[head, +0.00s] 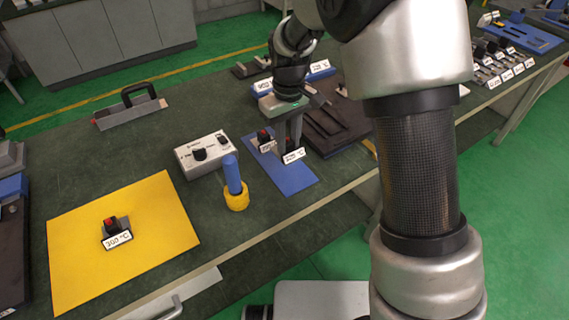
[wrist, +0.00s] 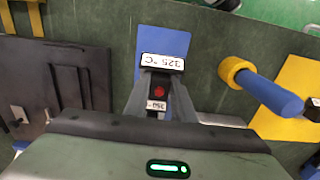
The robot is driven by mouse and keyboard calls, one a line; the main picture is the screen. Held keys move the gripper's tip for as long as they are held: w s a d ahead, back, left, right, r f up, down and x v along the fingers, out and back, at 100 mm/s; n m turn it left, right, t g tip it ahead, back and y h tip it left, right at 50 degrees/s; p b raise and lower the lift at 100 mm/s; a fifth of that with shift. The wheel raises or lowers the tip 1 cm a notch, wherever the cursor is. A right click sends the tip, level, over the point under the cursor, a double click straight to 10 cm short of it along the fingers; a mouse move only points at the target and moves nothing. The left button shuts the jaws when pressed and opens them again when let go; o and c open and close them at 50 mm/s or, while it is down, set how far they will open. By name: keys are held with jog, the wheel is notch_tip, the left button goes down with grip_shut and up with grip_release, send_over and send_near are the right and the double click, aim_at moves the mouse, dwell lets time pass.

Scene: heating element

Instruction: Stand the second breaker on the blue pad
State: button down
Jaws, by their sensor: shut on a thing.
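The blue pad (head: 298,181) lies on the dark green bench; part of it shows beyond my fingers in the wrist view (wrist: 163,39). One breaker (head: 264,137) with a red top stands on the pad's far part. My gripper (head: 291,138) points down over the pad, shut on a second breaker labelled 325 °C (head: 294,156), in front of the first. In the wrist view the held breaker's label (wrist: 163,63) and red button sit between the fingers (wrist: 160,92). I cannot tell whether its base touches the pad. A 300 °C breaker (head: 114,228) stands on the yellow pad (head: 165,210).
A blue rod in a yellow ring (head: 235,185) stands close left of the blue pad. A white control box (head: 205,154) is behind it. A dark tray (head: 335,125) lies right of the pad. A handled grey tool (head: 130,110) lies at back left.

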aim_at(288, 171)
jog(key=shift+f, duration=3.55)
jog(key=shift+f+b, duration=0.2)
jog(key=shift+b, duration=0.2)
jog(key=c, duration=1.5)
grip_release()
